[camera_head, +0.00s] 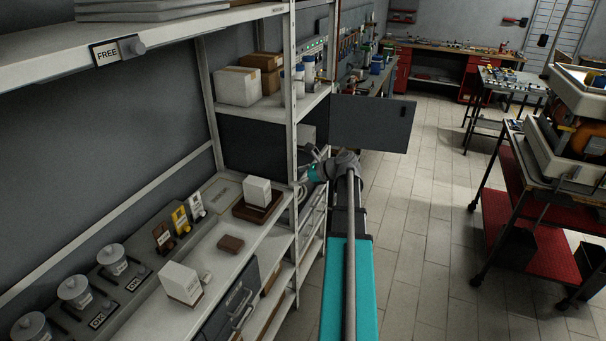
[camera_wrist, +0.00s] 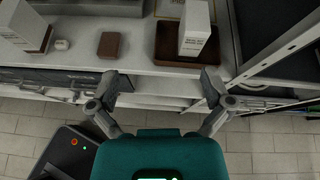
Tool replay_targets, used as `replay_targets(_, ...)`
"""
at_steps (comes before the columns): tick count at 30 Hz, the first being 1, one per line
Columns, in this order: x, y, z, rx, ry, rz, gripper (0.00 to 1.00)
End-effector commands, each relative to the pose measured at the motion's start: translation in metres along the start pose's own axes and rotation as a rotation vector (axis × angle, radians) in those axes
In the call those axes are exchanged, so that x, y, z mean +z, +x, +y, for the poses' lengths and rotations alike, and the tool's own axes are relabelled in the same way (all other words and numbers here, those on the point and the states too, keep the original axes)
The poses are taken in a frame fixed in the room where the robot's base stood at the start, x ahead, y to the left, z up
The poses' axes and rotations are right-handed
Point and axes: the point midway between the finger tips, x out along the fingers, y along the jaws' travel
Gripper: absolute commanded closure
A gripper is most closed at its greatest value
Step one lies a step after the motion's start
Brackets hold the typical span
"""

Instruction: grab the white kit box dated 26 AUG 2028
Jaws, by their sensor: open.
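Two white boxes stand on the shelf board. One white box (camera_head: 257,190) is upright on a brown tray (camera_head: 244,211); in the wrist view this box (camera_wrist: 195,30) is at the upper right, on the brown tray (camera_wrist: 169,52). The other white box (camera_head: 180,282) stands nearer the front left in the head view; it also shows in the wrist view (camera_wrist: 20,24), at the upper left. Their print is too small to read, so I cannot tell the dates. My gripper (camera_wrist: 158,78) is open and empty, in front of the shelf edge, short of the tray.
A small brown block (camera_head: 230,243) and a small white item (camera_head: 206,277) lie between the boxes. Shelf uprights (camera_head: 292,110) stand near my arm. Lidded pots (camera_head: 112,258) line the back left.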

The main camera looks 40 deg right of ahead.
Motion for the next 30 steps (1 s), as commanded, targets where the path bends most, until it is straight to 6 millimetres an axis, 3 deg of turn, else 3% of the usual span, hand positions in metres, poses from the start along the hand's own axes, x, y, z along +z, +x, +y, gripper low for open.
replay_targets(17, 0.009, 0.061, 0.066, 0.140, -0.306, 0.122, 0.00)
replay_targets(23, 0.013, 0.092, 0.108, 0.236, -0.499, 0.182, 0.00)
replay_targets(30, 0.016, 0.133, 0.178, 0.412, -0.840, 0.263, 0.00)
